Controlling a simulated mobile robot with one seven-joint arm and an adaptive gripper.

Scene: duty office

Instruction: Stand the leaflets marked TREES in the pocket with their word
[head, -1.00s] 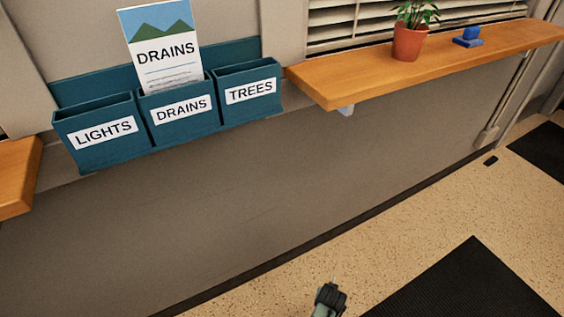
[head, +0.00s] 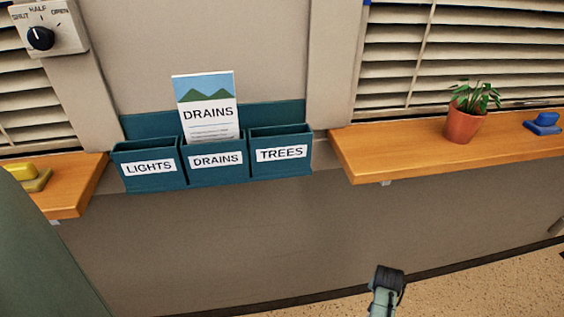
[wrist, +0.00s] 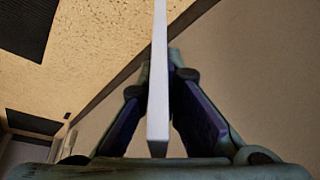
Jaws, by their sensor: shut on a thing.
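My gripper (wrist: 160,70) is shut on a thin white leaflet stack (wrist: 158,115), seen edge-on between the two fingers in the wrist view. Its printed face is turned out of sight, so I cannot read its word. In the head view, the pocket labelled TREES (head: 281,155) is the right one of three teal wall pockets and looks empty. A small dark and green part of my arm shows low in the head view, below and right of the pockets. The held leaflets do not show there.
The DRAINS pocket (head: 216,161) holds an upright DRAINS leaflet (head: 208,112). The LIGHTS pocket (head: 150,168) looks empty. A wooden shelf (head: 400,152) with a potted plant (head: 463,124) and a blue object (head: 543,123) juts out to the right. Another shelf (head: 75,195) is on the left.

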